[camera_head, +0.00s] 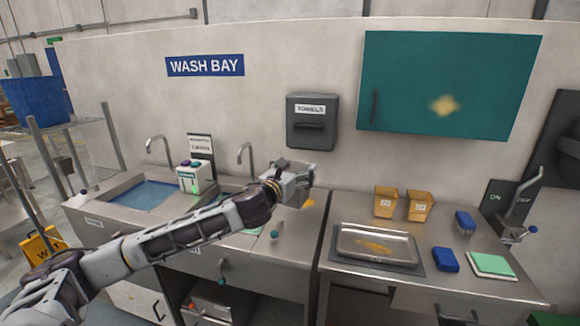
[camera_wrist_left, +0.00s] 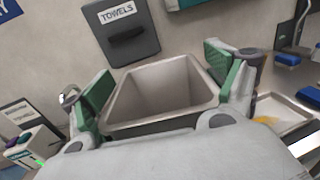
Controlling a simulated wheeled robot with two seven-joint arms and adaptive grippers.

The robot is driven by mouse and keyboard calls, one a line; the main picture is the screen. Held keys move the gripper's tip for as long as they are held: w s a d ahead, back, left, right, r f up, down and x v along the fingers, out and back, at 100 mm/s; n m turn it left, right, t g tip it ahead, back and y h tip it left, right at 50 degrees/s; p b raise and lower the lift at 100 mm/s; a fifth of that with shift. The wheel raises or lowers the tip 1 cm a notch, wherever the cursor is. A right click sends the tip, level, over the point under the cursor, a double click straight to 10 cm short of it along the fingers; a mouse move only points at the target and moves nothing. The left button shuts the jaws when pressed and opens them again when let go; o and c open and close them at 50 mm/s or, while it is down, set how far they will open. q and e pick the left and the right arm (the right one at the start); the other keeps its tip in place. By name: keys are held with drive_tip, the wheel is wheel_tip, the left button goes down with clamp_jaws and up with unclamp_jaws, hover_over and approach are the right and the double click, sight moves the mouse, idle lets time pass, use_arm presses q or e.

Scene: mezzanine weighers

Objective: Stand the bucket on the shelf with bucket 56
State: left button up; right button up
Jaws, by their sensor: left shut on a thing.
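My left gripper (camera_head: 289,174) is shut on a grey, open-topped bucket (camera_wrist_left: 165,92). In the left wrist view its green-padded fingers lie on both sides of the bucket, whose inside looks empty. In the head view the gripper hangs in front of the wall, above the right side of the sink unit, and hides much of the bucket. No number shows on the bucket. I cannot make out a shelf with bucket 56 in either view. Two small orange tubs (camera_head: 386,202) (camera_head: 420,206) stand on the right counter; their labels are too small to read. My right gripper is not in view.
The right counter (camera_head: 450,291) holds a metal tray (camera_head: 377,244), blue blocks (camera_head: 446,259) and a green-topped pad (camera_head: 492,265). A towel dispenser (camera_head: 312,121) and a teal cabinet (camera_head: 447,84) are on the wall.

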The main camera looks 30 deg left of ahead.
use_arm(q)
drive_tip(key=s+d+f+b, duration=0.2)
drive_tip(key=s+d+f, duration=0.1)
drive_tip(key=f, duration=0.9)
drive_tip(key=s+d+f+b, duration=0.3)
drive_tip(key=s+d+f, duration=0.1)
drive_tip(key=f, duration=0.8)
drive_tip(key=s+d+f+b, duration=0.2)
drive_tip(key=s+d+f, duration=0.1)
drive_tip(key=f, duration=0.9)
drive_tip(key=shift+s+d+f+b, duration=0.15)
drive_tip(key=shift+s+d+b, duration=0.25)
drive_tip(key=shift+d, duration=0.15)
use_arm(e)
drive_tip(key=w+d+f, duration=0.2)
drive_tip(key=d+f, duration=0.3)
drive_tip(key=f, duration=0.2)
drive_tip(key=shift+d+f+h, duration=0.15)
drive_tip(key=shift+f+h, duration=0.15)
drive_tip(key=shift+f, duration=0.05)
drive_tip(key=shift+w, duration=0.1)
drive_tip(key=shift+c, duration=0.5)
